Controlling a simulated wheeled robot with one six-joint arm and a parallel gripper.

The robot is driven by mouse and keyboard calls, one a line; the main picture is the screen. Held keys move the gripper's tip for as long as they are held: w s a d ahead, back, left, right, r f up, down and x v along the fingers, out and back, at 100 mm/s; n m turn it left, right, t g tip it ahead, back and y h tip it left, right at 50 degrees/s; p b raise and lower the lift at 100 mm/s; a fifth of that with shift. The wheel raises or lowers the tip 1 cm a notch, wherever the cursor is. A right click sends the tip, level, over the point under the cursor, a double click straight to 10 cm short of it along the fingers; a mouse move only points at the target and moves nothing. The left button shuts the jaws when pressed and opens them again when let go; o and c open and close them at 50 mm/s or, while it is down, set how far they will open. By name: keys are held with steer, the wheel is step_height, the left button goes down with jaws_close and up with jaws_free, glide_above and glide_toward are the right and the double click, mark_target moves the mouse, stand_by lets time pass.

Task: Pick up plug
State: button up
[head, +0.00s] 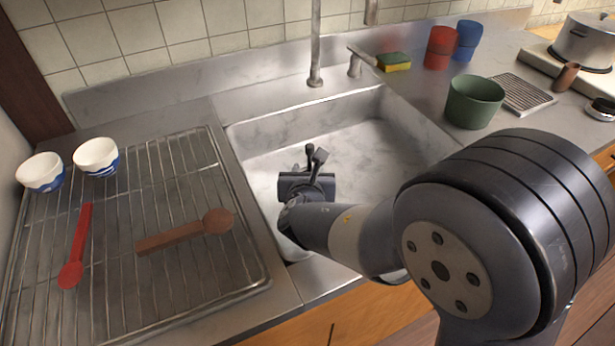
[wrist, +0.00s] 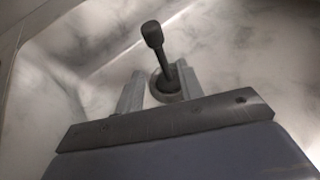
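The plug (wrist: 165,62) shows in the wrist view as a dark knob on a slanting stem, rising from a round base. It is in the sink (head: 395,130). My gripper (head: 309,172) is down inside the sink, near its left side. In the wrist view, my gripper (wrist: 160,88) is open, with one pale finger on each side of the plug's base. I cannot tell whether either finger touches it. In the head view, small dark parts overlap at the gripper, and I cannot clearly separate the plug from them.
A drying rack (head: 120,290) at the left holds two bowls (head: 97,157), a red spoon (head: 76,250) and a brown spoon (head: 185,235). The faucet (head: 316,70) stands behind the sink. A green cup (head: 474,102) stands to its right. The sink's right part is clear.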

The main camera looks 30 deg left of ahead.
mark_target(309, 163)
steer(key=x, duration=0.7)
steer(key=shift+w, duration=0.3)
steer(key=shift+d, duration=0.1)
steer(key=shift+c, duration=0.4)
jaws_close()
